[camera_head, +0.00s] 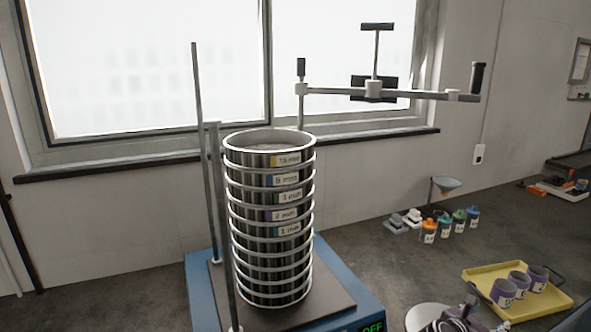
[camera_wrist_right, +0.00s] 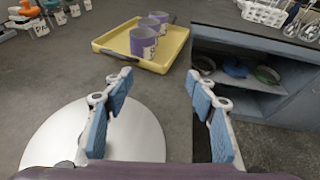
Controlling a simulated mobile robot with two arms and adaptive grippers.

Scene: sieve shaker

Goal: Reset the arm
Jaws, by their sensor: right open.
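The sieve stack (camera_head: 270,222) stands upright on the blue shaker base (camera_head: 205,300), whose display reads OFF at its front right corner. Thin rods rise on the left of the stack. The clamp arm (camera_head: 420,94), a grey bar with a black handle and a T-shaped screw, reaches to the right, clear of the stack's top. My right gripper (camera_head: 458,316) is low at the bottom right of the head view, away from the stack. In the right wrist view its blue-padded fingers (camera_wrist_right: 161,92) are spread with nothing between them. My left gripper is not in view.
A yellow tray (camera_wrist_right: 110,40) with purple cups (camera_wrist_right: 144,42) lies just beyond my right gripper. A pale round disc (camera_wrist_right: 95,140) lies below it. An open-shelved cabinet (camera_wrist_right: 250,65) is at right.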

